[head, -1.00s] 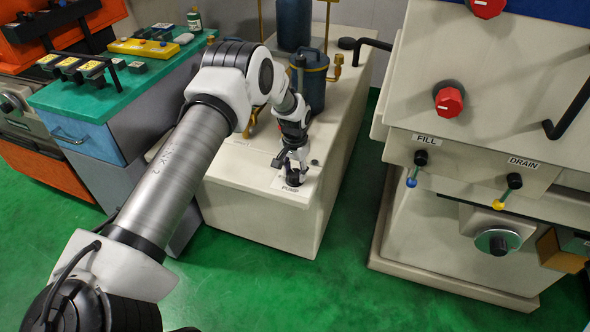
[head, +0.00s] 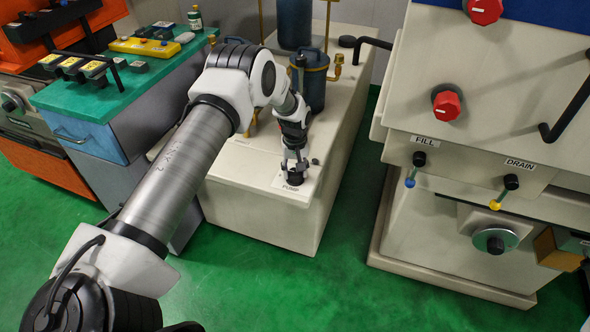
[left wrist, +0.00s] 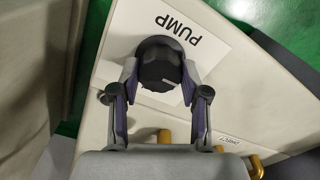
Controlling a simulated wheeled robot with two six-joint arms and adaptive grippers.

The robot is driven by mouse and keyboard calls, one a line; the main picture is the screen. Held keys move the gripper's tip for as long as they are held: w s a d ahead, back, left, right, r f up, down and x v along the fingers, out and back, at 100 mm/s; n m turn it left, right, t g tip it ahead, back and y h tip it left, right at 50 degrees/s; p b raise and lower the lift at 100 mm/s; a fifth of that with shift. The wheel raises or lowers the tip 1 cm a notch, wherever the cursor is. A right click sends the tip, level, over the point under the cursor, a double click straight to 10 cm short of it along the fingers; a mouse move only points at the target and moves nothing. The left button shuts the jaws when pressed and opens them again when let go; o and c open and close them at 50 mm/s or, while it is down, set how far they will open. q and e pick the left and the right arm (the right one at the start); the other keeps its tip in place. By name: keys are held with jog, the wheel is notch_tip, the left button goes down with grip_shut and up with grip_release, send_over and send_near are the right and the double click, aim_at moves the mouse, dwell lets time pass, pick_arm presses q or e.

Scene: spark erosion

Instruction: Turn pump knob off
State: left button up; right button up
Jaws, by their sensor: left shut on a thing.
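The pump knob (left wrist: 158,66) is a black round knob on a white label reading PUMP (left wrist: 180,35), on top of the cream pump cabinet. My left gripper (left wrist: 158,85) is shut on the knob, with a finger on each side of it in the left wrist view. In the head view my left gripper (head: 294,172) points down at the cabinet top (head: 250,190) near its front edge and hides most of the knob. My right gripper is not in view.
A blue filter canister (head: 312,85) stands behind the gripper on the cabinet. A cream machine with FILL (head: 421,158) and DRAIN (head: 511,181) valves stands to the right. A green-topped bench (head: 115,85) is at the left. Green floor lies in front.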

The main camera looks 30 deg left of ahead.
aim_at(295, 172)
pick_arm(q)
jog(key=shift+s+f, duration=0.1)
jog(key=shift+s, duration=0.05)
jog(key=o, duration=1.1)
jog(key=shift+o, duration=0.2)
notch_tip(295, 172, up, 12)
